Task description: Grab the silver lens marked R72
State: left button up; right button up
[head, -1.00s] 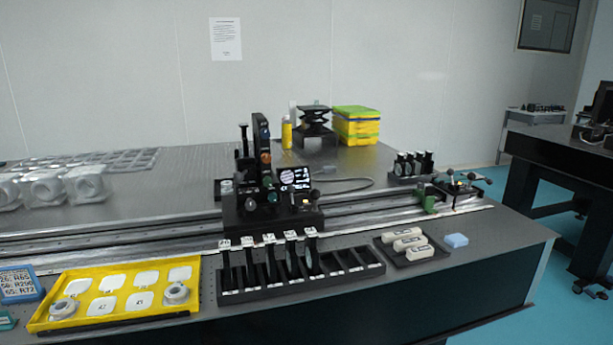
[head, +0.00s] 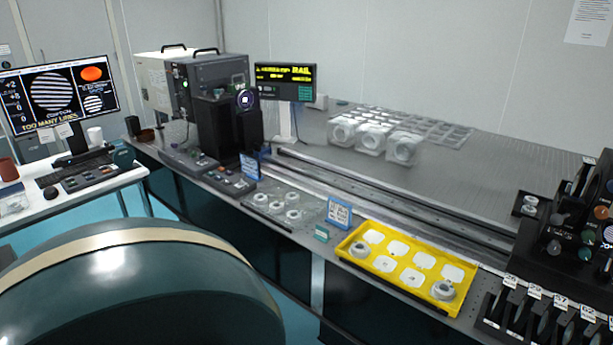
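No marking R72 is legible on any lens. Two silver ring-mounted lenses sit in the yellow tray (head: 392,287): one at its left end (head: 360,249), one at its right end (head: 443,291). Several more silver rings (head: 292,215) lie on a clear mat left of the tray. Three clear blocks with round silver parts (head: 373,138) stand further back. A blue-framed card (head: 339,212) stands behind the tray; its text is too small now, but earlier it showed a list including R72. Neither gripper is in view.
A black slotted rack (head: 540,318) with numbered white tags stands at lower right, below dark optics (head: 575,235). A large instrument (head: 195,95) and monitor (head: 285,82) stand at the back left. A white desk (head: 90,185) is at left. A large dark rounded shape fills the lower left.

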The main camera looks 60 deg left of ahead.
aim_at(275, 207)
jog(key=u, duration=2)
